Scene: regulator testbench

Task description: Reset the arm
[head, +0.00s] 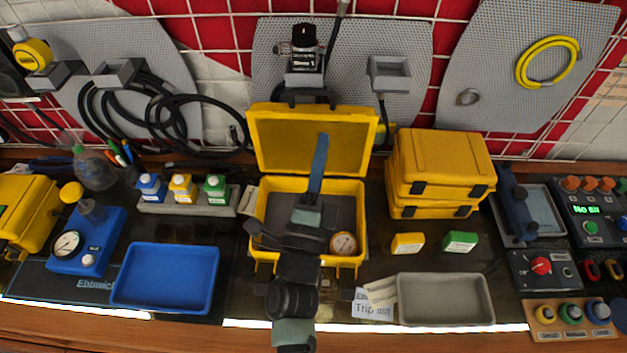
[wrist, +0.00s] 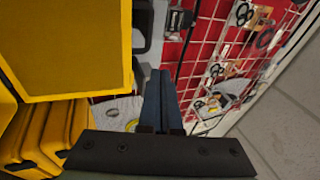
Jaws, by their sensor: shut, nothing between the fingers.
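My arm rises from the bottom centre of the head view and reaches over the open yellow case (head: 262,215). My gripper (head: 321,142) appears in front of the case's raised lid (head: 275,140), with its blue fingers together and nothing between them. In the wrist view my gripper (wrist: 160,76) also shows its two blue fingers side by side and empty. A large yellow panel (wrist: 65,45) fills the upper left there. A round gauge (head: 343,243) lies in the case, right of my arm. My arm hides part of the case's inside.
A blue tray (head: 165,278) lies at left and a grey tray (head: 445,300) at right. Stacked yellow cases (head: 440,165) stand right of the open case. A black regulator (head: 304,50) is mounted on the back panel. Yellow and green blocks sit near the grey tray.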

